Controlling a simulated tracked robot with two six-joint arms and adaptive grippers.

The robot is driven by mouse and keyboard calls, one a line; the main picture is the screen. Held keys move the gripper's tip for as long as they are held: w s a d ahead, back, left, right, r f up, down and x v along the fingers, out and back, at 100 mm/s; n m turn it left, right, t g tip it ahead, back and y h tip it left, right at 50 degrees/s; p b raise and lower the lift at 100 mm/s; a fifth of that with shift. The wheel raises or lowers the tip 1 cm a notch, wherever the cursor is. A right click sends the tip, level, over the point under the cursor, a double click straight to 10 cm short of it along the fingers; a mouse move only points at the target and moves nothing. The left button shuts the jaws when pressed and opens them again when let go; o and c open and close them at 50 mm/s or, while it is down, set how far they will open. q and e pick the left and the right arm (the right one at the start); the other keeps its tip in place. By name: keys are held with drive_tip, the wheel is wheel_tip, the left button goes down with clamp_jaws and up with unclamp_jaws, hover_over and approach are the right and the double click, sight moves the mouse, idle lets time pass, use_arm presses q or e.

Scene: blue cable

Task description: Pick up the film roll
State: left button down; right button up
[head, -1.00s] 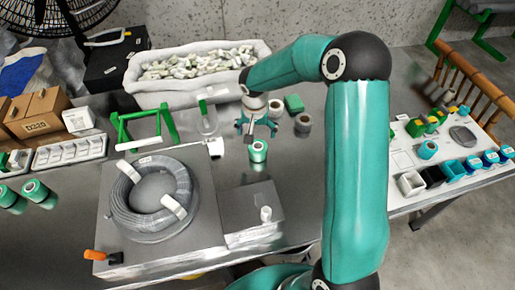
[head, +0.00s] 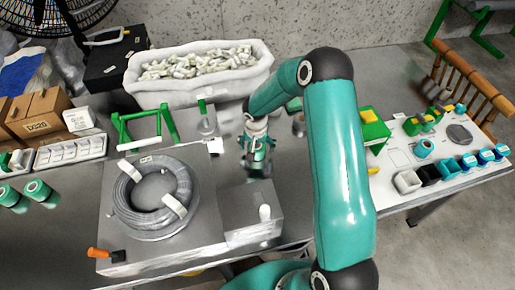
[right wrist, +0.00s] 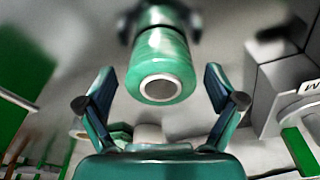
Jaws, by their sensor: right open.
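The film roll (right wrist: 160,62) is a green cylinder with a pale hollow core, seen end-on in the right wrist view. It lies between the two spread fingers of my right gripper (right wrist: 158,80), with a visible gap on each side. In the head view my right gripper (head: 257,163) points down at the metal table, over the spot where the roll stands, and hides most or all of the roll. It is open and holds nothing. My left gripper is not in view.
A coiled grey cable (head: 130,205) lies on a panel to the left, with a grey box (head: 245,225) in front. A white bin (head: 150,95) of small parts stands behind. Several more green rolls (head: 38,192) are at far left. A white board (head: 400,160) with parts is at right.

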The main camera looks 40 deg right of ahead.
drive_tip(key=shift+c, duration=0.4)
drive_tip(key=c, duration=1.3)
drive_tip(key=shift+r, duration=0.15)
